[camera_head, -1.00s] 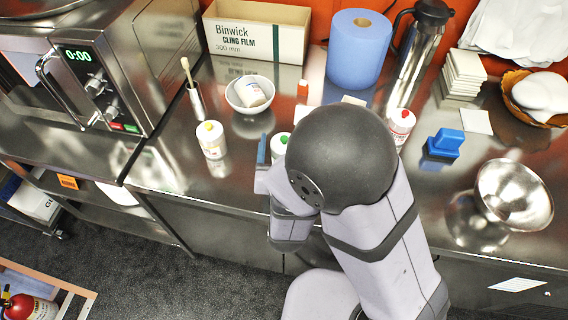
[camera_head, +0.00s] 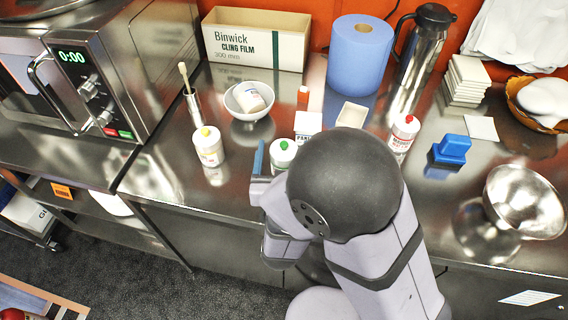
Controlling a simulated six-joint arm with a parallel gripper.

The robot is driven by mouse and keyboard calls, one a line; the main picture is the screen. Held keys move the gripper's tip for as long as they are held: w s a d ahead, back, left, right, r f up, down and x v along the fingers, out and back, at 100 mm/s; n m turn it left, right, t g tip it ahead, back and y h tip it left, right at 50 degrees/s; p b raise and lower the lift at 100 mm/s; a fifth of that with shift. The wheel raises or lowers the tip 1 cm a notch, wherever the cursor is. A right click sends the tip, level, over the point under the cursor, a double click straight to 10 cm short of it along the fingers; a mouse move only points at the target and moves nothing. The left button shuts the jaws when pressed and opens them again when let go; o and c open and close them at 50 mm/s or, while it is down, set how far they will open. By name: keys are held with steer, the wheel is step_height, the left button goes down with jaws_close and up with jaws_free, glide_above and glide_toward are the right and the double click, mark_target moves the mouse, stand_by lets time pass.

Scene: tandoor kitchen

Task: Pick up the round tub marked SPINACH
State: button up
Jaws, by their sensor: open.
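No label reading SPINACH is legible in this view. A small white round tub or jar (camera_head: 249,97) lies tilted in a white bowl (camera_head: 238,110); its lettering is too small to read. White round containers with a yellow cap (camera_head: 208,147), a green cap (camera_head: 283,152) and a red cap (camera_head: 403,134) stand on the steel counter. My gripper (camera_head: 266,168) is open at the counter's front edge. Its blue finger is just left of the green-capped container; whether they touch is unclear. My arm hides the other finger and the lower part of that container.
Behind stand a carton (camera_head: 308,124), a white dish (camera_head: 351,114), a blue paper roll (camera_head: 358,55), a cling film box (camera_head: 257,39) and a steel flask (camera_head: 424,50). A blue stamp-like block (camera_head: 450,149) and a steel bowl (camera_head: 524,202) are at right. A microwave (camera_head: 95,75) is at left.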

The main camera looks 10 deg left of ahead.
steer(key=shift+w+f, duration=0.1)
steer(key=shift+w, duration=0.05)
steer(key=shift+w+b, duration=0.2)
steer(key=shift+b, duration=0.35)
steer(key=shift+p+x, duration=0.75)
steer(key=shift+x, duration=1.7)
steer(key=shift+a, duration=0.1)
steer(key=c, duration=1.7)
steer(key=shift+o, duration=0.2)
steer(key=shift+r, duration=0.25)
step_height(320, 180, up, 10)
